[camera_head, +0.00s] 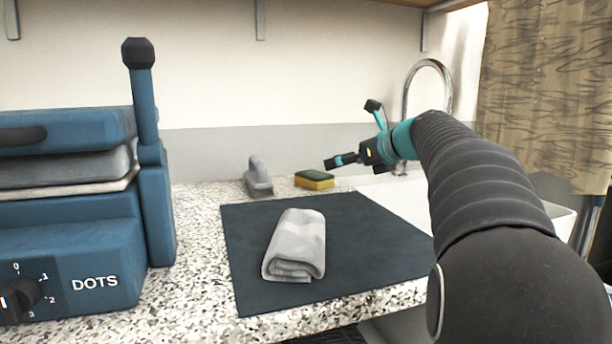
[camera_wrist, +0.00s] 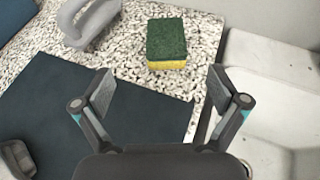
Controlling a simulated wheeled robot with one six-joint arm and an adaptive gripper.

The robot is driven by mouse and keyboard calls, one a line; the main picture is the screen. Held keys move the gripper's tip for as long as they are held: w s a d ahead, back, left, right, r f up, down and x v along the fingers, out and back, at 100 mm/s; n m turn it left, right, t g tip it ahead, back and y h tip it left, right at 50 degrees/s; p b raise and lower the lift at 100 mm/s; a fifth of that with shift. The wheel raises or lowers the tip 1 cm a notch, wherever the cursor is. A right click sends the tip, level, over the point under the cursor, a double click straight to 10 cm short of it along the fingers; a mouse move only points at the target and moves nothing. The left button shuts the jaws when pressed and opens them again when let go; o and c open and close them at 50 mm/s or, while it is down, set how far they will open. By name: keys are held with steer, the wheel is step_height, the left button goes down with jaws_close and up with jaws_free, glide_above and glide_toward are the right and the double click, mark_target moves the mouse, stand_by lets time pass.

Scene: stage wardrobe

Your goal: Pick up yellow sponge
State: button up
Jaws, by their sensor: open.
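The yellow sponge (camera_head: 314,182) has a dark green top and lies flat on the speckled counter, behind the dark mat. In the wrist view the sponge (camera_wrist: 166,44) shows whole, beyond the fingertips and roughly centred between them. My gripper (camera_wrist: 160,92) is open and empty, its two fingers spread wide. In the head view my gripper (camera_head: 335,162) reaches in from the right, close to the sponge and just right of it. A gap shows between the fingers and the sponge in the wrist view.
A grey handled tool (camera_head: 258,178) stands left of the sponge. A rolled grey cloth (camera_head: 296,246) lies on the dark mat (camera_head: 355,225). A blue press (camera_head: 75,235) fills the left. A white sink (camera_wrist: 275,100) and a tap (camera_head: 427,68) are at right.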

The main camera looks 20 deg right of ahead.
glide_toward(308, 172)
steer(key=x, duration=0.3)
steer(key=shift+w+a+f, duration=0.15)
steer(key=shift+a+f, duration=0.25)
steer(key=shift+f, duration=0.05)
steer(key=shift+d+f+b+x, duration=0.1)
steer(key=shift+d+x, duration=0.05)
steer(key=shift+x, duration=0.7)
steer(key=shift+d+f+b+x, duration=0.1)
steer(key=shift+x, duration=0.75)
steer(key=shift+d+f+b+x, duration=0.1)
steer(key=shift+d+x, duration=0.05)
steer(key=shift+x, duration=0.75)
steer(key=c, duration=0.8)
steer(key=shift+c, duration=0.3)
steer(key=shift+r, duration=0.1)
steer(key=shift+r, duration=0.55)
steer(key=r+p, duration=0.1)
steer(key=r, duration=0.1)
steer(key=d+r+p, duration=0.1)
steer(key=r, duration=0.1)
steer(key=shift+d, duration=0.1)
steer(key=s+d+r+p, duration=0.2)
steer(key=s+d+r, duration=0.2)
steer(key=d, duration=0.5)
steer(key=shift+d+r+p, duration=0.3)
steer(key=shift+d+r, duration=0.1)
steer(key=shift+r, duration=0.55)
